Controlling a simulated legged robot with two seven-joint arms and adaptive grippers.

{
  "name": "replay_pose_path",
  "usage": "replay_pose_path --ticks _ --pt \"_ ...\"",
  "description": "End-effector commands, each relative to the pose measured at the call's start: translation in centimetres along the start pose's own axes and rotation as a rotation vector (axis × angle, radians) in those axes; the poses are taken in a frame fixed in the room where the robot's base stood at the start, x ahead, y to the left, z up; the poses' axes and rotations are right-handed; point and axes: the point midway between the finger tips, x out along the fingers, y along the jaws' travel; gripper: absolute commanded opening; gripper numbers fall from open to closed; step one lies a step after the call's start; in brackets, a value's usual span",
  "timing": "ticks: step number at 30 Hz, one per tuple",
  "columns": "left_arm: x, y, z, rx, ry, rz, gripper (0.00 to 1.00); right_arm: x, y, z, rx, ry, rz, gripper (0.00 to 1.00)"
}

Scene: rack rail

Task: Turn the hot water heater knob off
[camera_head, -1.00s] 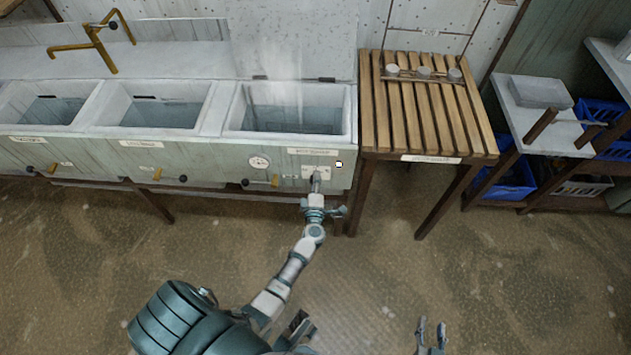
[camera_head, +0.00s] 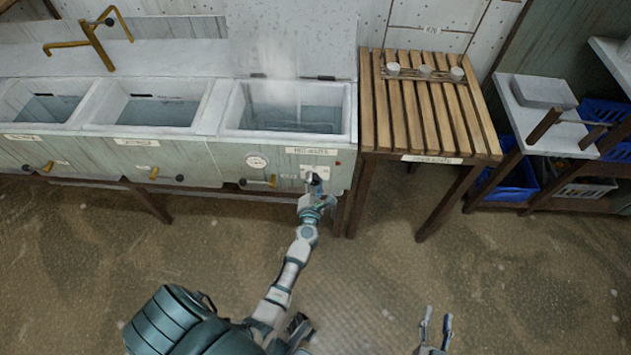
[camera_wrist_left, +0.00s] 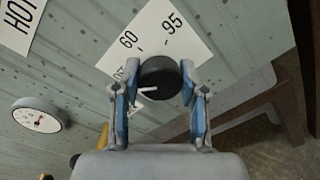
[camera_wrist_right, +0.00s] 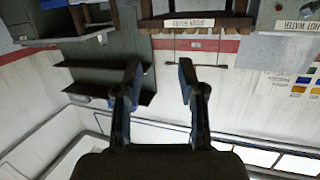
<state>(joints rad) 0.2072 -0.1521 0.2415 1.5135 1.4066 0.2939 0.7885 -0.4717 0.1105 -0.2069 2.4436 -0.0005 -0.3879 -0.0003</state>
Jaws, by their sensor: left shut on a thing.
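The heater knob (camera_wrist_left: 160,72) is round and black, on a white dial plate (camera_wrist_left: 178,38) marked 60 and 95. More lettering at the plate's left edge is partly hidden. A white pointer line on the knob points left in the left wrist view, toward that lettering. My left gripper (camera_wrist_left: 158,88) is shut on the knob, one finger on each side. In the head view, my left gripper (camera_head: 316,183) covers most of the knob at the right end of the sink front. My right gripper (camera_head: 436,328) is open and empty, low over the floor; its fingers also show in the right wrist view (camera_wrist_right: 158,78).
A round gauge (camera_head: 256,161) and a brass tap (camera_head: 260,182) sit left of the knob. Steam rises from the right basin (camera_head: 228,120). A slatted wooden table (camera_head: 369,110) stands right of the sinks. The floor (camera_head: 200,260) in front is clear.

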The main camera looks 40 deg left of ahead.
Motion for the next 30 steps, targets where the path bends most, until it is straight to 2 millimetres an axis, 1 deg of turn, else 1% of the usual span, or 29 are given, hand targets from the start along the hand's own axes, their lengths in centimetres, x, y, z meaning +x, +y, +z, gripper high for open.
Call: replay_pose_path --ticks 1,6,12,26,27,29,30 --pt "-0.3 -0.7 -1.0 -0.022 0.014 -0.012 0.08 0.1 -0.1 0.0 0.001 0.014 -0.001 0.4" --pt "-0.3 -0.7 -1.0 -0.093 0.009 -0.013 0.08 0.2 -0.2 -0.7 0.003 0.061 -0.004 0.4" --pt "-0.3 -0.7 -0.9 -0.135 0.007 -0.013 0.08 0.2 -0.2 -1.1 0.004 0.089 -0.005 0.4" --pt "-0.3 -0.7 -0.8 -0.145 0.005 -0.014 0.08 0.3 -0.2 -1.3 0.005 0.095 -0.006 0.4" --pt "-0.3 -0.7 -0.8 -0.145 0.004 -0.014 0.52 0.3 -0.2 -1.3 0.005 0.095 -0.005 0.4" --pt "-0.3 -0.6 -0.7 -0.145 0.003 -0.013 0.67 0.3 -0.2 -1.3 0.005 0.095 -0.006 0.4" --pt "-0.3 -0.6 -0.7 -0.145 0.002 -0.012 0.68 0.3 -0.2 -1.3 0.005 0.095 -0.006 0.4"
